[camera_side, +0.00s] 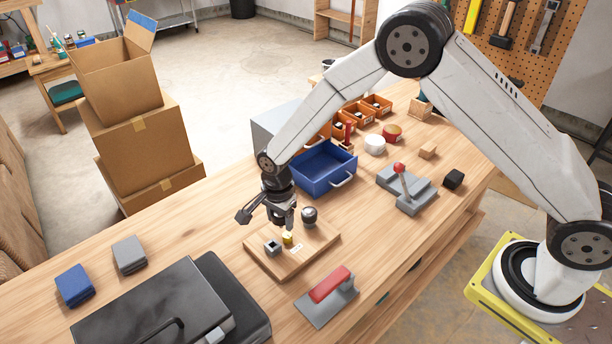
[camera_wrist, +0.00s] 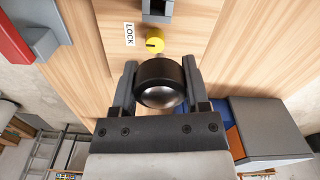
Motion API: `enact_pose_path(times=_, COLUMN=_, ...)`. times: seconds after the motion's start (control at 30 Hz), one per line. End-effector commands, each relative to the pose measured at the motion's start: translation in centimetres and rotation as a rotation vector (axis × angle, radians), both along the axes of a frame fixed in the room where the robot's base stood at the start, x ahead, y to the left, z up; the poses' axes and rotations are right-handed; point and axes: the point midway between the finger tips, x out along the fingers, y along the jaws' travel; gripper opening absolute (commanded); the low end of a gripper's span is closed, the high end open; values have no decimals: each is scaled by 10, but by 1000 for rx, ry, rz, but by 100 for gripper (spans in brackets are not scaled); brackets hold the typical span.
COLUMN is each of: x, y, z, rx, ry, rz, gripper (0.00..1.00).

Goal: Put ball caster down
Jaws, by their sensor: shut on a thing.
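The ball caster (camera_side: 309,215) is a black round housing with a shiny metal ball. In the wrist view the ball caster (camera_wrist: 160,84) sits between the two fingers of my gripper (camera_wrist: 161,88), which are closed against its sides. In the side view my gripper (camera_side: 287,217) points down over the wooden board (camera_side: 292,267), with the caster at its right. The caster is at or just above the board; I cannot tell whether it touches. A yellow knob (camera_wrist: 155,41) beside a LOCK label (camera_wrist: 129,34) and a grey square socket (camera_side: 272,246) are on the board.
A black case (camera_side: 150,308) fills the front left. Bare table lies left of the board.

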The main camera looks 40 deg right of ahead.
Motion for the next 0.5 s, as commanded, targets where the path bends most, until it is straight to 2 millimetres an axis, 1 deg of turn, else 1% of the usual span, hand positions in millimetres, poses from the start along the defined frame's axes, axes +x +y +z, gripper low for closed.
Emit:
enact_pose_path(times=0.03, x=3, y=-13, z=8, rx=1, ry=-3, rz=-21, gripper=0)
enact_pose_path(times=0.17, x=5, y=-48, z=27, rx=1, ry=-5, rz=-73, gripper=0)
enact_pose_path(times=0.23, x=4, y=-69, z=38, rx=1, ry=-5, rz=-105, gripper=0)
enact_pose_path(times=0.37, x=-1, y=-110, z=60, rx=1, ry=-5, rz=-166, gripper=0)
enact_pose_path(times=0.5, x=-12, y=-153, z=82, rx=1, ry=-4, rz=-231, gripper=0)
